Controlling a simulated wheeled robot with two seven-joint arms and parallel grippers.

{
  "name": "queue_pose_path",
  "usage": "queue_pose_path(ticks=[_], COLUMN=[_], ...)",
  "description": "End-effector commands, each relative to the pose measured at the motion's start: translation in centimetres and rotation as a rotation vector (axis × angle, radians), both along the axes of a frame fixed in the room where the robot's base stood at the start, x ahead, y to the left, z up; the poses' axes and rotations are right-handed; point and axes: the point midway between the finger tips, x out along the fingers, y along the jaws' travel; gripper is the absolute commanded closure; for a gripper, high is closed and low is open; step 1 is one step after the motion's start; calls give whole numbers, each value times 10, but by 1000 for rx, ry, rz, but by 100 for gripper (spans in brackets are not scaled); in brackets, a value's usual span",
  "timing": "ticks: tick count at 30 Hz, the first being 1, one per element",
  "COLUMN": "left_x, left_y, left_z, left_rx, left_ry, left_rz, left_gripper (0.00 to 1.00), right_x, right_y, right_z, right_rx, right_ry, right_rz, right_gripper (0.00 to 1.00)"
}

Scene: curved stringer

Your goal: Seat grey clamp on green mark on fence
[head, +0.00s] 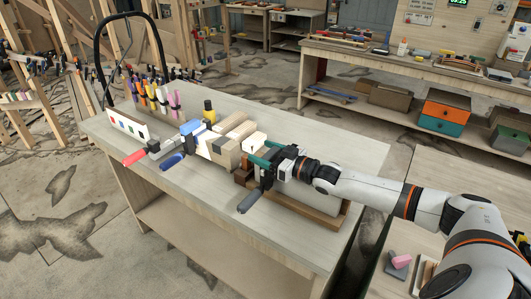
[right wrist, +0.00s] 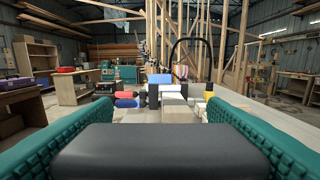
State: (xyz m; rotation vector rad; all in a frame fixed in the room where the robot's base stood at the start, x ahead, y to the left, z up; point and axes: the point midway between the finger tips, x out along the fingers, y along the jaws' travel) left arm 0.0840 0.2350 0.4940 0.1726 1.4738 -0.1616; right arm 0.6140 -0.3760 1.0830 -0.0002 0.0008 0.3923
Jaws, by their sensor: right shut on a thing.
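My right gripper (head: 268,160) reaches in from the right over the bench, its teal fingers shut on the grey clamp (head: 250,201). The clamp's dark grey handle points toward the front of the bench. In the right wrist view, the grey clamp's handle (right wrist: 160,150) fills the space between the two teal fingers. A clamp with a red handle (head: 134,157) and one with a blue handle (head: 173,160) sit at the left end of the pale and wooden blocks (head: 224,149). I cannot make out a green mark on the fence; the gripper covers part of that area. My left gripper is not in view.
A white panel with small coloured marks (head: 127,125) stands at the bench's left end. Several colourful clamps (head: 160,98) stand upright behind it. The bench's front left top (head: 185,200) is clear.

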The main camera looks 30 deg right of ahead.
Motion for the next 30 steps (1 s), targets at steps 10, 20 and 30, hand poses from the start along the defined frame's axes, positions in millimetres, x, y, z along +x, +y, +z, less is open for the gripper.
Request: queue_pose_path(ticks=[10,20,30], left_x=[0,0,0], left_y=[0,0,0], left_z=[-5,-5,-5], left_rx=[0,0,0], left_ry=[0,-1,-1], left_rz=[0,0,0], left_gripper=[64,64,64], right_x=[1,1,0], right_y=[0,0,0], right_z=[-8,-8,-12], right_rx=[1,1,0], right_ry=[-5,-5,4], right_rz=[0,0,-1], right_gripper=[80,20,7])
